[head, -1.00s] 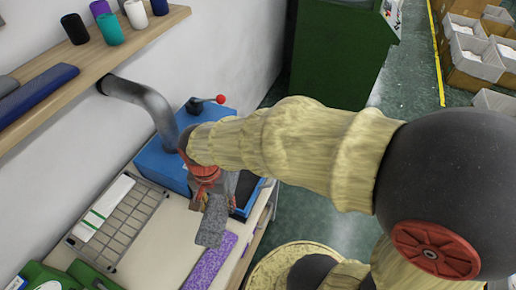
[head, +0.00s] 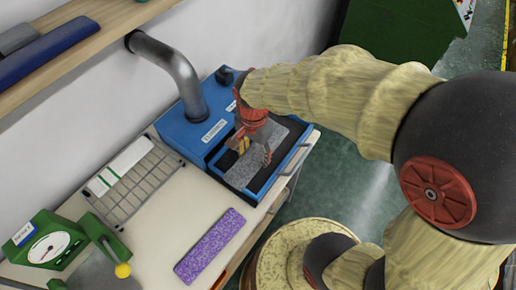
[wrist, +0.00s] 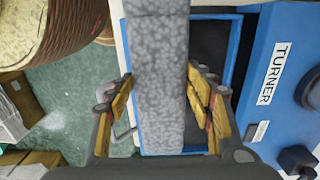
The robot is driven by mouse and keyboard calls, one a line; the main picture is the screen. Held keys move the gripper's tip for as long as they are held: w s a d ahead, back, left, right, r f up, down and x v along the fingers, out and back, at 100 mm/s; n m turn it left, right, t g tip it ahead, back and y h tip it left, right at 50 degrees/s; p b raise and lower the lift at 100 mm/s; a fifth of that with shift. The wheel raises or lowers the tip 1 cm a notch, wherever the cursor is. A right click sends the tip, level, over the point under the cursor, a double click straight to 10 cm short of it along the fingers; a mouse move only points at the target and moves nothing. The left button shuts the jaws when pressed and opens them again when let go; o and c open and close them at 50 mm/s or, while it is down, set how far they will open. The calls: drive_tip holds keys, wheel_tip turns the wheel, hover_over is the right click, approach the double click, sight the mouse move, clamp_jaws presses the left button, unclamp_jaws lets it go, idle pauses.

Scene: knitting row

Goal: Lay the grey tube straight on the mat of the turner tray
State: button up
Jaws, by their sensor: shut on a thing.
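My gripper (head: 254,148) is shut on the grey tube (head: 243,172), a flat, speckled knitted strip. In the wrist view the grey tube (wrist: 158,70) runs between the fingers, roughly parallel to the tray's long sides. The blue-rimmed turner tray (wrist: 237,65) with its dark mat (wrist: 210,45) is beneath it. The tube covers the left part of the mat, and its far end reaches past the tray's end in that view. In the head view the tray (head: 291,170) sits at the front of the blue turner. I cannot tell whether the tube touches the mat.
The blue turner (head: 195,128) has a bent grey pipe (head: 175,70) rising from it. A purple strip (head: 210,245) lies on the bench, with a wire rack (head: 137,185) and green scale (head: 50,240) to the left. A shelf (head: 90,30) is above.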

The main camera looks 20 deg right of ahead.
drive_tip(key=w+d+f, duration=0.1)
drive_tip(key=w+f, duration=0.1)
drive_tip(key=w+d+f+b, duration=0.1)
drive_tip(key=w+f, duration=0.1)
drive_tip(key=w+d+f+b, duration=0.1)
drive_tip(key=w+f, duration=0.2)
drive_tip(key=shift+w+d, duration=0.1)
drive_tip(key=shift+d, duration=0.05)
drive_tip(key=shift+w+f+b, duration=0.2)
drive_tip(key=shift+f+b, duration=0.45)
drive_tip(key=shift+f, duration=1.1)
drive_tip(key=shift+f, duration=0.2)
drive_tip(key=o, duration=0.9)
drive_tip(key=shift+c, duration=0.2)
drive_tip(key=shift+r, duration=0.1)
